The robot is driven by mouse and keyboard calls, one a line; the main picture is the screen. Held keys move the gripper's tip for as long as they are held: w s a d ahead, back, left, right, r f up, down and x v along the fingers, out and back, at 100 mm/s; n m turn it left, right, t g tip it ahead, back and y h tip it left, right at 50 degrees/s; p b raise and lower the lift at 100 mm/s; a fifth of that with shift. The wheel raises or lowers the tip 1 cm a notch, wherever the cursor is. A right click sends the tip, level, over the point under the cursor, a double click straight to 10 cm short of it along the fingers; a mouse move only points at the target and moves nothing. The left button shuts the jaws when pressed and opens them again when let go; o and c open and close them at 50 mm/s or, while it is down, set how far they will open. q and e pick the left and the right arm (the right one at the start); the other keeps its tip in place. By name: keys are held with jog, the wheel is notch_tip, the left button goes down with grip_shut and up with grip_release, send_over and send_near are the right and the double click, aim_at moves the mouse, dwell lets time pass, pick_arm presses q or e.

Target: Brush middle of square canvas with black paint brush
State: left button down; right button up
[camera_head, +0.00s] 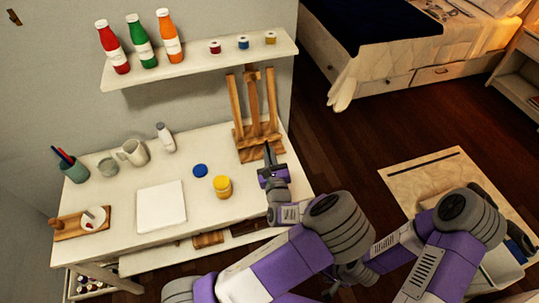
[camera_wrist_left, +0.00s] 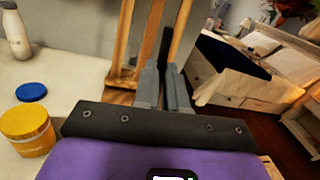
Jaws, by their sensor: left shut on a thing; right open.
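The square canvas (camera_head: 161,206) lies flat and white on the white table. My left gripper (camera_head: 267,158) is above the table's right end, in front of the wooden easel (camera_head: 257,120) and well right of the canvas. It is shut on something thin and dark. I cannot tell whether that is the black paint brush. In the left wrist view its grey fingers (camera_wrist_left: 165,88) point toward the easel (camera_wrist_left: 128,62). My right gripper (camera_head: 335,287) is low beside the table, open and partly hidden by my left arm. A cup (camera_head: 75,170) holds several thin sticks at the table's left end.
A yellow jar (camera_head: 222,187) and blue lid (camera_head: 200,170) stand between canvas and left gripper. A mug (camera_head: 133,153), white bottle (camera_head: 165,138) and wooden palette board (camera_head: 70,228) are on the table. A shelf (camera_head: 200,63) with bottles hangs above. The bed (camera_head: 380,70) is at the back right.

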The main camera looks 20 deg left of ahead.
jog(key=shift+f+b, duration=0.35)
dwell(1.2)
dwell(0.5)
notch_tip(320, 180, up, 7)
jog(key=p, duration=0.7)
dwell(0.7)
